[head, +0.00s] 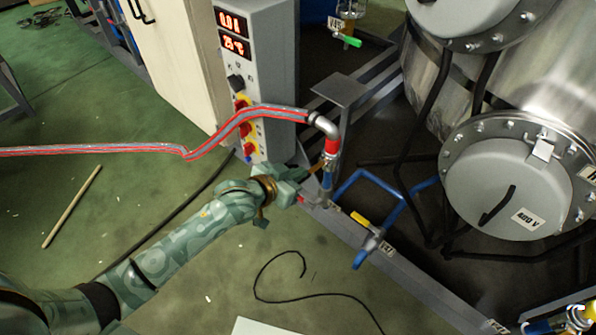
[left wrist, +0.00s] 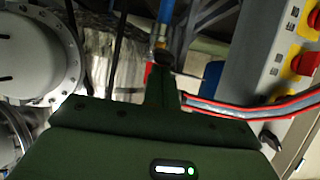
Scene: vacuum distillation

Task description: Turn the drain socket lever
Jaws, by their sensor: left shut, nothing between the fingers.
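The hose socket (head: 329,147) is a bent metal fitting with a red band, joined to the end of a red and grey hose (head: 245,118). Below it is a blue fitting (head: 328,180). A small red part (head: 302,200), perhaps a lever, shows beside its foot. My left gripper (head: 312,177) is shut and empty, close to the left of the fitting; I cannot tell whether they touch. In the left wrist view its fingers (left wrist: 163,72) point at the blue and brass fitting (left wrist: 162,30), with red showing beside them. My right gripper is out of view.
A control box (head: 258,60) with red knobs stands behind my left arm. A steel tank (head: 505,185) fills the right. A black cable (head: 300,297) lies on the floor.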

